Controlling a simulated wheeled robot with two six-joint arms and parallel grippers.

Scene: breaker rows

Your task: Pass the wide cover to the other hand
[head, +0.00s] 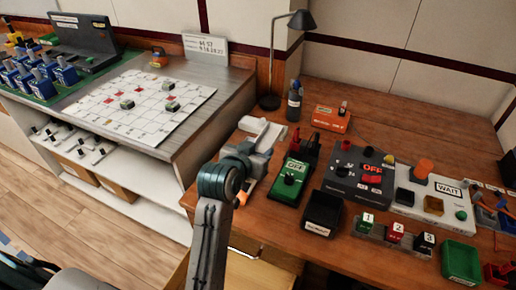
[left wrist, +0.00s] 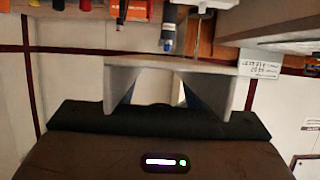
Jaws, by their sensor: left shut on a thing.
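My left gripper (head: 257,148) reaches over the left part of the wooden desk. It is shut on a pale grey-white piece, the wide cover (head: 265,129), just beyond its fingers. In the left wrist view, the wide cover (left wrist: 170,63) spans across in front of the dark gripper body. Its pale side walls flank a gap in the middle. The exact grip on it is partly hidden. My right gripper is in neither view.
The desk (head: 385,110) holds a bottle (head: 294,101), a lamp (head: 272,100), an orange box (head: 331,119), a green OFF device (head: 290,180), a black bin (head: 322,212) and a grey OFF panel (head: 357,171). A grid sheet (head: 140,92) lies on the left bench.

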